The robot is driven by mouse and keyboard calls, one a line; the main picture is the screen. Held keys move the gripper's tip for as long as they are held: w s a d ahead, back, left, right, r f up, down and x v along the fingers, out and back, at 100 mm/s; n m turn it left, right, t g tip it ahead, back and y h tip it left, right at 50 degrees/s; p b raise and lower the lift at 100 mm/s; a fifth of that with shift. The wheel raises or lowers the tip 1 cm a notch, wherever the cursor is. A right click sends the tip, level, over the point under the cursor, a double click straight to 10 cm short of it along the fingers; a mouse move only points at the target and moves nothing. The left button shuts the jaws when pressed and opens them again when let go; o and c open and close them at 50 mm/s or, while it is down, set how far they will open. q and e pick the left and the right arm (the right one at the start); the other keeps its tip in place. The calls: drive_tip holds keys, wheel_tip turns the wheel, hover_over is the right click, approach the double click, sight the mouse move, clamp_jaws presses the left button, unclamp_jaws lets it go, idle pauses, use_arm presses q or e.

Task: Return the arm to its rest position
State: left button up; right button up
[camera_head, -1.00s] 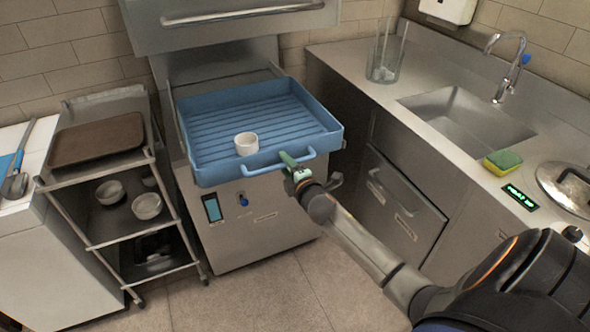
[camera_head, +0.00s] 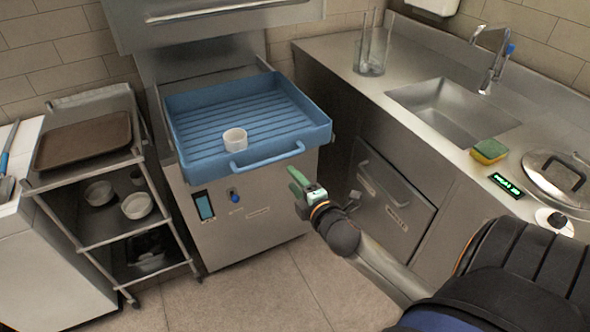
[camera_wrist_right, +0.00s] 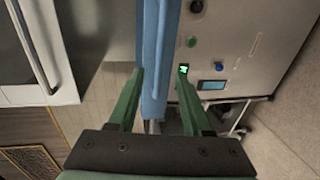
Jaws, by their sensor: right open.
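My right gripper (camera_head: 298,183) is open, with green fingers, in front of the dishwasher and just below the front right of the blue rack. It is empty. In the right wrist view its two fingers (camera_wrist_right: 160,72) stand apart, with the blue rack's edge (camera_wrist_right: 155,60) seen between and beyond them. My right arm (camera_head: 375,262) reaches in from the lower right. A white cup (camera_head: 235,139) stands upright in the blue rack (camera_head: 205,158), near its front. My left gripper is not in view.
The dishwasher (camera_head: 255,212) stands in the middle. A wheeled cart (camera_head: 110,237) with a brown tray (camera_head: 85,142) and bowls is left. The right counter (camera_head: 420,120) holds a sink, a sponge (camera_head: 489,151) and a lid (camera_head: 556,178). Floor in front is bare.

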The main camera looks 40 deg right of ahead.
idle(0.4)
drive_tip(key=s+a+f+m+g+y, duration=0.6)
drive_tip(key=s+a+f+m, duration=0.7)
drive_tip(key=s+a+f, duration=0.5)
drive_tip(key=shift+s+a+f, duration=0.25)
drive_tip(key=shift+a+f, duration=0.4)
drive_tip(key=shift+a, duration=0.2)
